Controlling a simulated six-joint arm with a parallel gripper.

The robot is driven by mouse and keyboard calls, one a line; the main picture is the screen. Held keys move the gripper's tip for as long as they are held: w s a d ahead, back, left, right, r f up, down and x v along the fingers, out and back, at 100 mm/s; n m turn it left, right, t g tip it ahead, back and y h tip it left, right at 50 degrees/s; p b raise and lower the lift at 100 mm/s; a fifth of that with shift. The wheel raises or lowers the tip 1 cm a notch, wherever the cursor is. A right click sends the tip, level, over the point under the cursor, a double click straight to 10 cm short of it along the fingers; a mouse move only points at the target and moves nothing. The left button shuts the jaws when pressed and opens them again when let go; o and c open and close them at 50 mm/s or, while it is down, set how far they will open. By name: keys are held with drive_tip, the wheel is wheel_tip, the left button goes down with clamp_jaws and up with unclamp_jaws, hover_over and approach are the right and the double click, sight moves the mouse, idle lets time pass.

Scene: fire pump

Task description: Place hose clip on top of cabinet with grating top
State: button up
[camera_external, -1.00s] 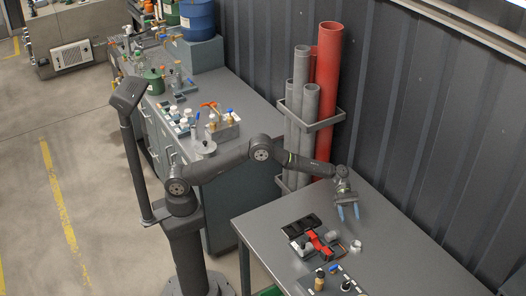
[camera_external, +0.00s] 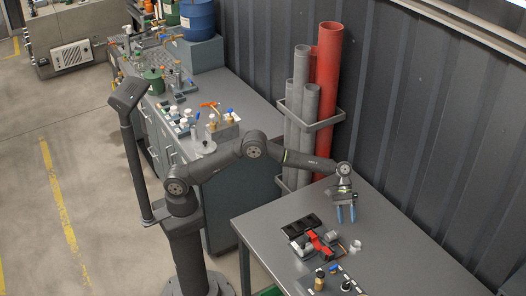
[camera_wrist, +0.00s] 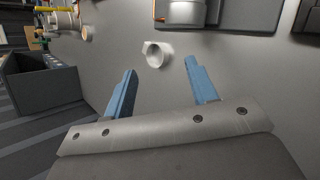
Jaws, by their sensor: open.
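A small pale ring-shaped part (camera_external: 355,246), which looks like the hose clip, rests on the grey table. It also shows in the wrist view (camera_wrist: 157,54), just beyond the fingertips and between their lines. My gripper (camera_external: 346,218) has two blue fingers, parted and empty, pointing down above the table behind the ring. In the wrist view my gripper (camera_wrist: 160,66) is open with bare table between its fingers. It is apart from the ring. I cannot tell which cabinet has a grating top.
A red and grey assembly (camera_external: 314,243) and a black tray (camera_external: 300,225) lie left of the ring. Small fittings (camera_external: 320,280) stand near the front. Red and grey pipes (camera_external: 327,85) stand in a rack against the wall. A workbench (camera_external: 255,112) holds several bottles. The table's right side is clear.

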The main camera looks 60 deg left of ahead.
wheel_tip(320, 180, up, 4)
drive_tip(key=s+d+m+t+y, duration=0.1)
drive_tip(key=s+m+t+y, duration=0.1)
drive_tip(key=m, duration=0.7)
drive_tip(key=m+t+y, duration=0.2)
drive_tip(key=m+t, duration=0.1)
drive_tip(key=m, duration=0.5)
approach(356, 244)
drive_tip(key=shift+f+m, duration=0.3)
drive_tip(key=shift+f, duration=0.6)
drive_tip(key=shift+d+x, duration=0.1)
drive_tip(key=shift+x, duration=1.5)
drive_tip(key=shift+d+x, duration=0.15)
drive_tip(key=shift+x, duration=1.4)
drive_tip(key=shift+w+r, duration=0.1)
drive_tip(key=shift+w, duration=0.05)
drive_tip(key=shift+c, duration=0.2)
drive_tip(key=c, duration=0.7)
drive_tip(key=shift+r, duration=0.15)
drive_tip(key=shift+c, duration=0.2)
